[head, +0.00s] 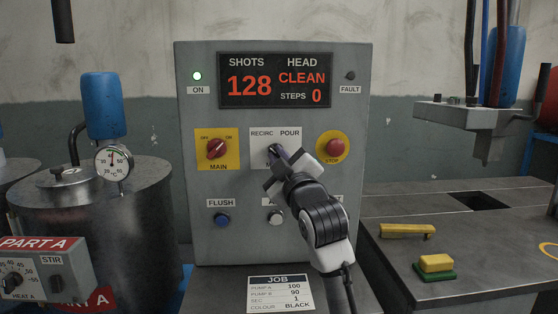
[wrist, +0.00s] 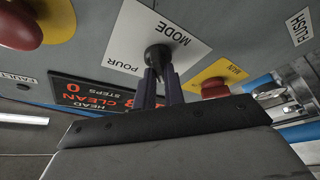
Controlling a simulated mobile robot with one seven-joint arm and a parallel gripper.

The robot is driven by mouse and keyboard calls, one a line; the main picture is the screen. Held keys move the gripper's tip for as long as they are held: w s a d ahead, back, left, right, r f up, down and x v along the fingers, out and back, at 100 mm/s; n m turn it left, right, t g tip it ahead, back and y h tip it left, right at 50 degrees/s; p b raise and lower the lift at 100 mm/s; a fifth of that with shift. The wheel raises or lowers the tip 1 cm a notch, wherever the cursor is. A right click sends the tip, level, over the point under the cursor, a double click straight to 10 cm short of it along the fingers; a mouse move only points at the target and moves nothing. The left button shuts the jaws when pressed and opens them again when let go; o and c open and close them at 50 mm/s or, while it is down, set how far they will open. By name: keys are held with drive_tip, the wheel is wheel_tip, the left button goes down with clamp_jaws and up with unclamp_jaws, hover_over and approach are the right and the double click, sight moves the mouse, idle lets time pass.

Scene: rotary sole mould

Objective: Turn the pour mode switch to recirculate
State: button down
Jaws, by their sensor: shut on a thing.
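The pour mode switch is a black knob (wrist: 157,54) on a white plate (head: 258,147) marked RECIRC and POUR, in the middle of the grey control panel. My gripper (head: 275,156) reaches it from the lower right in the head view and hides most of the knob and the plate's lower part. In the wrist view my gripper's dark fingers (wrist: 160,82) are shut on the knob, one on each side. The wrist view is turned over and shows the words MODE and POUR. Which way the knob points is hard to tell.
The red main switch (head: 217,149) is left of the mode plate, and the red stop button (head: 335,147) is right. A blue flush button (head: 222,219) sits below. The display (head: 275,80) reads 128 shots, head CLEAN, steps 0.

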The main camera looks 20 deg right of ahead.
drive_tip(key=c, duration=1.5)
unclamp_jaws()
drive_tip(key=shift+s, duration=0.1)
drive_tip(key=b+v, duration=0.3)
drive_tip(key=v, duration=1)
drive_tip(key=shift+s+b, duration=0.35)
drive_tip(key=shift+b, duration=0.05)
